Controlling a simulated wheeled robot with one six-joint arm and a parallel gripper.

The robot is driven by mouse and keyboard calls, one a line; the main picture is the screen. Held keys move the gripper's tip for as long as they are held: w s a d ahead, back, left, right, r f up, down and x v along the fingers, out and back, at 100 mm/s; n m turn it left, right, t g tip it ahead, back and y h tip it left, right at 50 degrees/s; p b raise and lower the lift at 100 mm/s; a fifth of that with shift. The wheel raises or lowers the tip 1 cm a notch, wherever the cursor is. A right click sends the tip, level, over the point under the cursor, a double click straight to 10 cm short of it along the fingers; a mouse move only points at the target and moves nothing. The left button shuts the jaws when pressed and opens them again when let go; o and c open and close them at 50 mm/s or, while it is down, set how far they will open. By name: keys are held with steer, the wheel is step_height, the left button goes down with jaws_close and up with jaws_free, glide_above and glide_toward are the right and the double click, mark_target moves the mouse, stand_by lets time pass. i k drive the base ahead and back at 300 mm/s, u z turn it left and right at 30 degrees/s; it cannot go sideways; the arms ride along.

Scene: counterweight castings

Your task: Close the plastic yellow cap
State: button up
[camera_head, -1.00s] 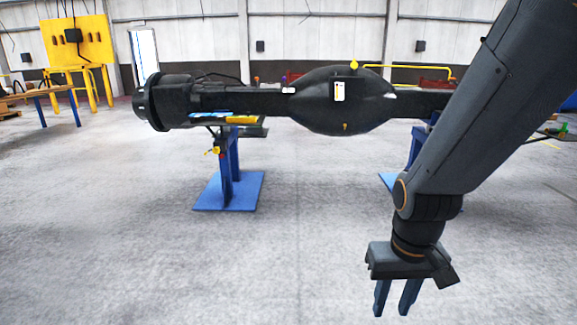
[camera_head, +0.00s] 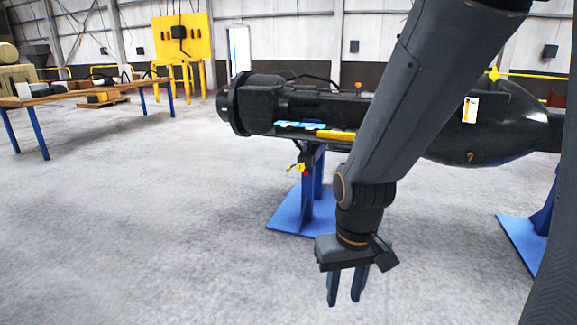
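A large black axle-shaped casting (camera_head: 465,140) lies level on blue stands. A yellow fitting (camera_head: 299,167) hangs under the casting's left part. I cannot tell which of these is the task's cap, or whether it is open. My gripper (camera_head: 344,302) points down over the floor, in front of the casting and apart from it. Its two blue fingers are apart with nothing between them. My arm hides part of the casting's middle.
A blue stand (camera_head: 290,210) with a wide base plate holds the casting's left part; another (camera_head: 520,245) is at right. A wooden table (camera_head: 60,97) with several items stands at left. A yellow board (camera_head: 183,38) is behind. The floor at left is clear.

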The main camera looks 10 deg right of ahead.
mark_target(494, 75)
steer(key=z, duration=0.3)
steer(key=i, duration=1.85)
steer(key=z, duration=1.15)
steer(key=i, duration=0.85)
steer(key=z, duration=0.45)
steer(key=k, duration=0.45)
steer(key=z, duration=1.2)
steer(key=i, duration=1.05)
steer(key=z, duration=0.6)
steer(key=i, duration=1.15)
steer(key=u, duration=0.85)
steer(key=i, duration=0.8)
steer(key=u, duration=0.95)
